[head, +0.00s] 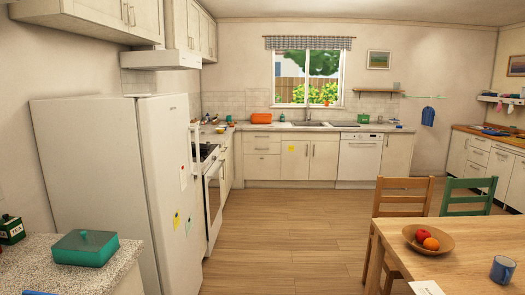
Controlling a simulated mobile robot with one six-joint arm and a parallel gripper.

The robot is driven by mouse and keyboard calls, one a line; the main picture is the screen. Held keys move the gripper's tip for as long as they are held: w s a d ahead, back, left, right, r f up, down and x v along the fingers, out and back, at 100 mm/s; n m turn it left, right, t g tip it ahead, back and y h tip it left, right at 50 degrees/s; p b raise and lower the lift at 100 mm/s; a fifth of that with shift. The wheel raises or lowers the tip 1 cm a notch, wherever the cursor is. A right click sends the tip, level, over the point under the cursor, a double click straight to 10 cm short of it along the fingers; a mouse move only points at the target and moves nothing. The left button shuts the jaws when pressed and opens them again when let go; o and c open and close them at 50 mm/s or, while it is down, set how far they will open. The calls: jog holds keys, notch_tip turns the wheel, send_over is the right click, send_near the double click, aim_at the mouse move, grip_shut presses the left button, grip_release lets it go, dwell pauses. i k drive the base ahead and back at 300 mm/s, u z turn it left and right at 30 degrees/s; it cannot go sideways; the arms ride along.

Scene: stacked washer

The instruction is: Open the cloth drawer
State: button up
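No drawer is marked as the cloth drawer, so I cannot tell which one it is. A cream top drawer (262,136) sits under the back counter, left of the sink, above another drawer (262,148). Both look shut. More drawers (479,143) show in the right-hand cabinets and also look shut. A blue cloth (428,116) hangs on the back wall. My gripper is not in view. No stacked washer shows.
The wooden floor (285,225) is clear between the white fridge (115,180) and the table (460,265). A wooden chair (402,184) and a green chair (476,184) stand at the table. A stove (213,195) is beyond the fridge. A dishwasher (358,160) is at the back.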

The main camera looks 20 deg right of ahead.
aim_at(248, 149)
jog(key=z, duration=0.3)
jog(key=i, duration=1.1)
jog(key=z, duration=0.4)
jog(key=i, duration=0.8)
jog(key=z, duration=0.5)
jog(key=i, duration=4)
jog(key=u, duration=0.05)
